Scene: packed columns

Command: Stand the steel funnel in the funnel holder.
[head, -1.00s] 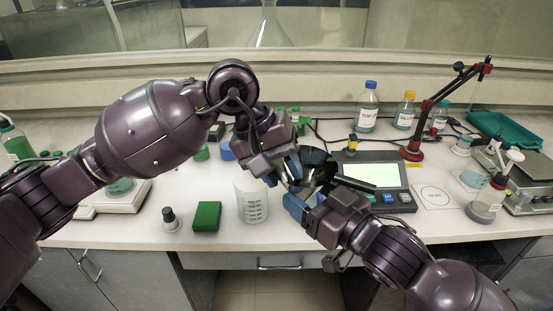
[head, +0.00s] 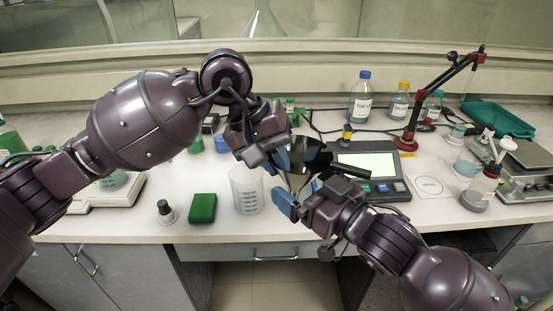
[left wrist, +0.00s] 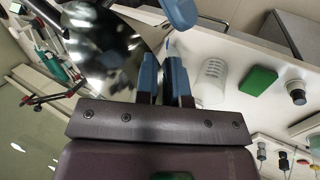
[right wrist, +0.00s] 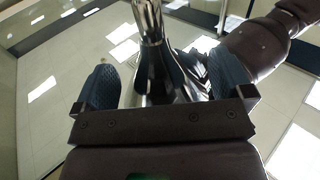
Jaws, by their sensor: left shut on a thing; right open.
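My right gripper (head: 298,198) is open at the lower part of the funnel. In the right wrist view its fingers (right wrist: 165,85) stand apart on both sides of the funnel (right wrist: 152,60); I cannot tell if they touch it. I cannot identify the funnel holder for certain.
A white beaker (head: 246,190) and a green block (head: 202,208) stand left of the funnel. A device with a lit screen (head: 368,166) is close behind my right gripper. A red-jointed black stand (head: 410,138), bottles (head: 361,100) and a green tray (head: 498,118) are farther right.

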